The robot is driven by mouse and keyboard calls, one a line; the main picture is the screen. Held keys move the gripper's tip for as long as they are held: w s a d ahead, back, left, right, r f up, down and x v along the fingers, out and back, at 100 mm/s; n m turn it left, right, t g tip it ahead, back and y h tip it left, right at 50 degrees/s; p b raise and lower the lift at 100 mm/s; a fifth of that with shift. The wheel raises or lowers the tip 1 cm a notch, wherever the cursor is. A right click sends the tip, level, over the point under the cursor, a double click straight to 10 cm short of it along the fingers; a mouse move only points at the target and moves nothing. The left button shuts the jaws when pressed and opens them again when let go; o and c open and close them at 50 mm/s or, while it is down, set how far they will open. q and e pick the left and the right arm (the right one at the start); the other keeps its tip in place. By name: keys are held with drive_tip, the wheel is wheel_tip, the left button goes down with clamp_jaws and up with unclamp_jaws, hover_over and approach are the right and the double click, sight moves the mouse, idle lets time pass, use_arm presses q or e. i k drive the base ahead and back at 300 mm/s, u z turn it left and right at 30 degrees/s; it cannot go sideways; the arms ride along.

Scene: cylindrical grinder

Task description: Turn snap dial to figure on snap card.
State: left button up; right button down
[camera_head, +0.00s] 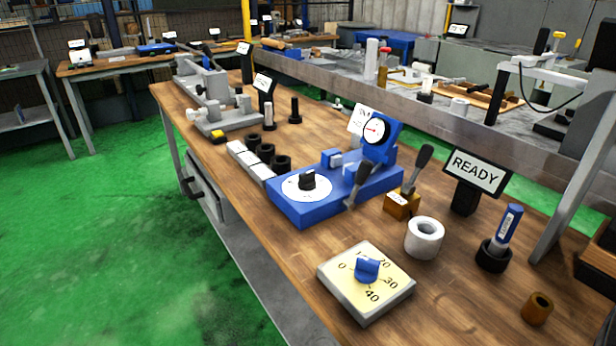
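A cream square plate (338,285) at the front of the wooden bench carries a blue knob (367,270) ringed by figures; 0, 20, 30 and 40 are readable, another is partly hidden by the knob. Which figure the knob points at is unclear. Behind it, a blue fixture (288,212) has a black knob (308,178) on a white disc (292,190) with tiny marks. A white card (358,121) stands behind the fixture's round gauge (376,130), partly hidden; its figure is unreadable. I cannot tell which card or dial is the snap one. Neither gripper is in view.
A lever in a brass block (400,204), a white ring (425,238), a blue-labelled tool in a black holder (491,256), a brass bush (537,308) and a READY sign (477,172) stand to the right. Black rings (282,163) and pale blocks stand left of the fixture.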

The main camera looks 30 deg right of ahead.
sight(307, 180)
drive_tip(key=k, duration=0.5)
drive_tip(key=u, duration=0.7)
drive_tip(key=i, duration=1.55)
drive_tip(key=z, duration=2.55)
